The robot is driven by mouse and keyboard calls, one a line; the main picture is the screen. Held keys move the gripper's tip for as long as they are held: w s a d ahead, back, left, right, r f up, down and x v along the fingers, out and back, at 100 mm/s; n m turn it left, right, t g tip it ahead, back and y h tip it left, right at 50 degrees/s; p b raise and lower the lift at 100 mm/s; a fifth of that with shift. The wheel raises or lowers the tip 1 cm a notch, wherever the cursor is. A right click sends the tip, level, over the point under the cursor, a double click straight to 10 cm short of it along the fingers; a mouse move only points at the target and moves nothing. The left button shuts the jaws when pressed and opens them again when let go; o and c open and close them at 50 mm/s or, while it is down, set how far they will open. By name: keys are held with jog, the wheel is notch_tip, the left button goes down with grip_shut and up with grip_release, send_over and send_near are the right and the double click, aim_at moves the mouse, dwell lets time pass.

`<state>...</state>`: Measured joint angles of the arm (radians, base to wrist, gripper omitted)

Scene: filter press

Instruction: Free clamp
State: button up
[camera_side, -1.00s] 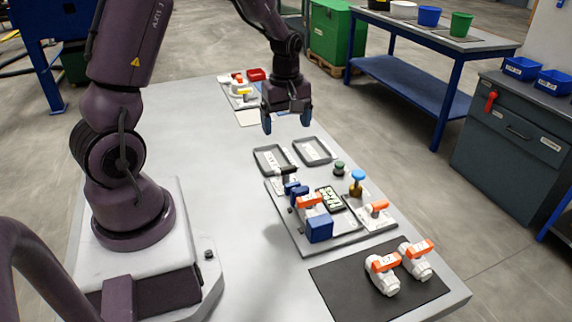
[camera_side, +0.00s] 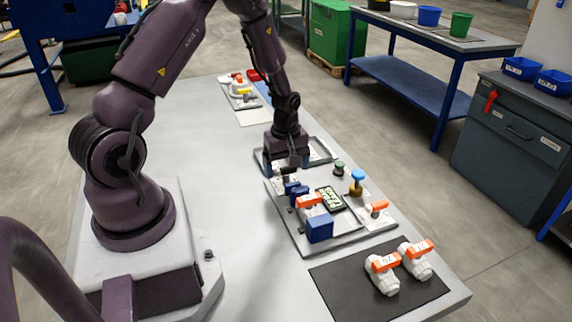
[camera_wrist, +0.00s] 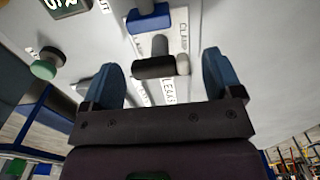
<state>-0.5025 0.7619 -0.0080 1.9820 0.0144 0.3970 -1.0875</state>
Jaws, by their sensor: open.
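My gripper (camera_side: 287,165) is open and points down over the back end of the grey fixture plate (camera_side: 350,239). In the wrist view its blue fingers (camera_wrist: 160,60) stand on either side of a black clamp handle (camera_wrist: 155,68), with a gap on both sides. Lettering reading "CLAMP" and part of "RELEASE" lies beside the handle. A blue clamp part (camera_wrist: 149,18) is just beyond it. In the side view the blue clamp parts (camera_side: 294,189) sit by a white valve with an orange handle (camera_side: 309,201) and a blue block (camera_side: 319,229). The gripper partly hides the black handle there.
A green knob (camera_side: 339,167), a blue-topped knob (camera_side: 357,176) and a dark display (camera_side: 330,199) stand nearby on the fixture. Two orange-handled valves (camera_side: 383,272) lie on a black mat (camera_side: 345,284) in front. Grey trays (camera_side: 322,152) are behind the fixture, partly hidden by my gripper.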

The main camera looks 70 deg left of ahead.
jog(key=c, duration=0.9)
jog(key=shift+m, duration=0.3)
jog(key=m, duration=0.3)
jog(key=shift+m, duration=0.4)
jog(key=m, duration=0.4)
jog(key=shift+m, duration=0.3)
jog(key=m, duration=0.8)
jog(key=shift+m, duration=0.6)
